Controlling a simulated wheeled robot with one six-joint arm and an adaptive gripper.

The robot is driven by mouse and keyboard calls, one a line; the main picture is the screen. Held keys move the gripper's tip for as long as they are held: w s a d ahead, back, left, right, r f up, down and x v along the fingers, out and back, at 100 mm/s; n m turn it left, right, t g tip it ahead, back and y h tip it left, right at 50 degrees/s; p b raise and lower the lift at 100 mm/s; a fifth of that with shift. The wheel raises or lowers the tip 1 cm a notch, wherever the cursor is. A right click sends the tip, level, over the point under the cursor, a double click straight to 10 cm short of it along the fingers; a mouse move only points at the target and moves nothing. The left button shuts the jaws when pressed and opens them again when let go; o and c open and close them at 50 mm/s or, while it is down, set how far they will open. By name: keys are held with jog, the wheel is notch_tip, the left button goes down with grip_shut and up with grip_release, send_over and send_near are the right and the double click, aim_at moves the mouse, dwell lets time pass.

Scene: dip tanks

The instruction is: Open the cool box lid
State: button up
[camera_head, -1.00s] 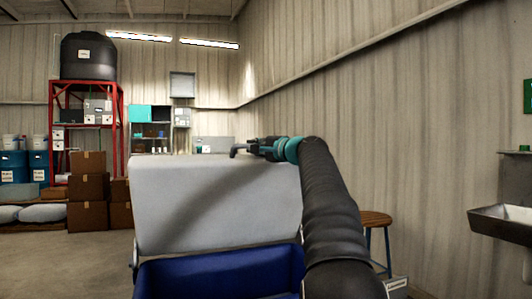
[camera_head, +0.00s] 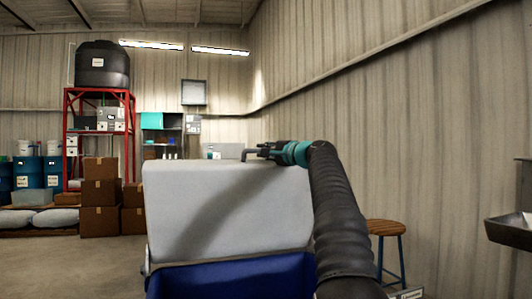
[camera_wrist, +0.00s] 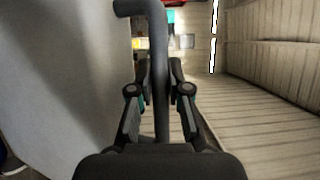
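The cool box has a dark blue body (camera_head: 230,281), low in the head view and cut off by the bottom edge. Its light grey lid (camera_head: 225,215) stands raised, close to upright, above the body's rear. A dark bent handle bar (camera_head: 245,155) shows at the lid's top edge. My gripper (camera_head: 262,151) is at this bar, at the top right of the lid. In the wrist view the bar (camera_wrist: 159,60) runs between my two fingers (camera_wrist: 160,85), which sit close on either side of it. The lid's face (camera_wrist: 60,90) fills the left of the wrist view.
A round wooden stool (camera_head: 387,228) stands right of the box, near the corrugated wall (camera_head: 430,150). Cardboard boxes (camera_head: 99,195) and a red rack (camera_head: 68,125) stand behind at left. The floor at left (camera_head: 80,268) is clear.

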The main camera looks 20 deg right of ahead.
jog(key=o, duration=0.3)
jog(key=shift+a+r, duration=0.1)
jog(key=shift+s, duration=0.1)
jog(key=v, duration=1.2)
